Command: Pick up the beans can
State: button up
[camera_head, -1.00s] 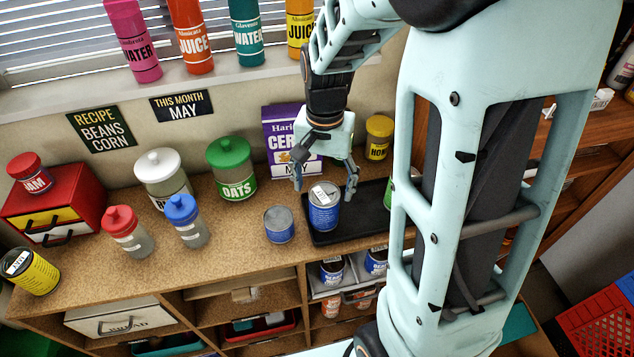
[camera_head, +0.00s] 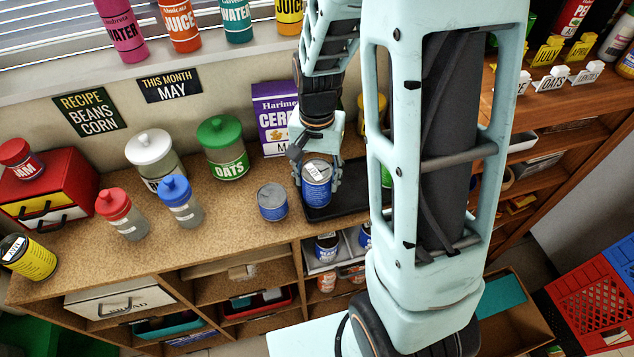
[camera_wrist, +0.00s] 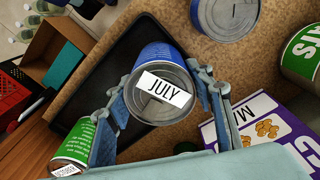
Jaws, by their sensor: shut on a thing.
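A blue can (camera_head: 316,184) with a silver lid stands at the left end of a black tray (camera_head: 345,207) on the counter. Its lid carries a white label that reads JULY in the wrist view (camera_wrist: 163,92). My gripper (camera_head: 318,172) is shut on this can, with one finger on each side of it; the fingers also show in the wrist view (camera_wrist: 165,110). Whether this can says beans cannot be read here. A second blue can (camera_head: 272,203) stands on the counter just left of the tray. A green-labelled can (camera_wrist: 85,142) is beside my fingers.
A purple cereal box (camera_head: 274,117) stands behind the tray. An oats jar (camera_head: 222,148), a white-lidded jar (camera_head: 155,162), and red- and blue-topped bottles stand to the left. More blue cans (camera_head: 326,247) sit on a shelf below. The counter front is clear.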

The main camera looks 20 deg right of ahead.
jog(key=c, duration=0.5)
jog(key=shift+r, duration=0.1)
jog(key=shift+c, duration=0.2)
